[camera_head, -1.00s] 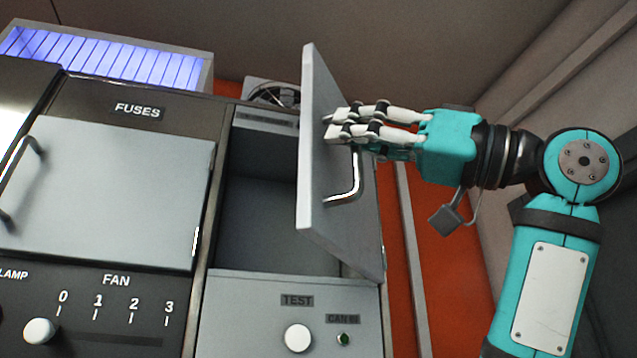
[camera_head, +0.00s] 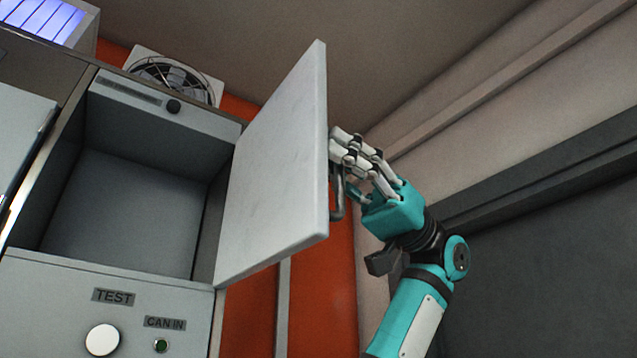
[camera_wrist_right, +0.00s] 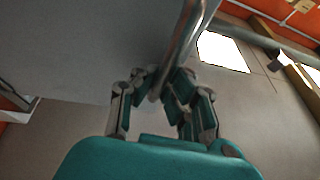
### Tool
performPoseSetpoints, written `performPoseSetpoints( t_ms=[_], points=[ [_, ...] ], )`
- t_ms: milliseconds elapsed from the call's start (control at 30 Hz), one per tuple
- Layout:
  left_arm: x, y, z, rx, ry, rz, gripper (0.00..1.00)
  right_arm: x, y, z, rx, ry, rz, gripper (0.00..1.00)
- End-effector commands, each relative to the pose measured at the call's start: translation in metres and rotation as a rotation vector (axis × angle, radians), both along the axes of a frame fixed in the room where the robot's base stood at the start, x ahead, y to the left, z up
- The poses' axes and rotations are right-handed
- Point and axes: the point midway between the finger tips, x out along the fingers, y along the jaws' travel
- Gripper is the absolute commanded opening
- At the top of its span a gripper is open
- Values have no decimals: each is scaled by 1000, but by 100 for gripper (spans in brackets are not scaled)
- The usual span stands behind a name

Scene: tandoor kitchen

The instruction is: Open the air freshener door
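The light grey cabinet door (camera_head: 275,165) stands swung wide open to the right of its compartment, hinged on the compartment's right side. Its metal handle (camera_head: 338,195) is on the outer face, and it also shows in the right wrist view (camera_wrist_right: 183,45). My right gripper (camera_head: 345,155) is on that outer side. Its fingers (camera_wrist_right: 160,88) are closed in around the handle, one set on each side. The exact finger contact is partly hidden. The open compartment (camera_head: 130,205) looks empty inside. My left gripper is not in view.
A fan (camera_head: 175,80) sits behind the cabinet top. Below the compartment are a white knob (camera_head: 102,340) labelled TEST and a small green light (camera_head: 160,346). Another grey door (camera_head: 22,140) is at the left. A wall (camera_head: 490,110) rises behind my right arm.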

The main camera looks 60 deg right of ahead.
Motion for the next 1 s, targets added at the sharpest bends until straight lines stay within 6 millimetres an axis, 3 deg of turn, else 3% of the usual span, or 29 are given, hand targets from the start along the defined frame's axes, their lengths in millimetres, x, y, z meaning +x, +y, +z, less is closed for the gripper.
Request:
performPoseSetpoints(
  t_ms=[200, 600, 633, 833, 1000],
  points=[
    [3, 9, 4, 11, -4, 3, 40, 0, -11, 4, 16, 4, -4, 0],
    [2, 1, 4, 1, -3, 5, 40, 0, -11, 4, 16, 5, -5, 0],
    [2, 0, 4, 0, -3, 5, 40, 0, -11, 4, 16, 4, -6, 9],
    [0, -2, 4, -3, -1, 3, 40, 0, -10, 3, 11, 2, -4, 34],
    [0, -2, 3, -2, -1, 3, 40, -1, -10, 2, 8, 2, -4, 34]
  ],
)
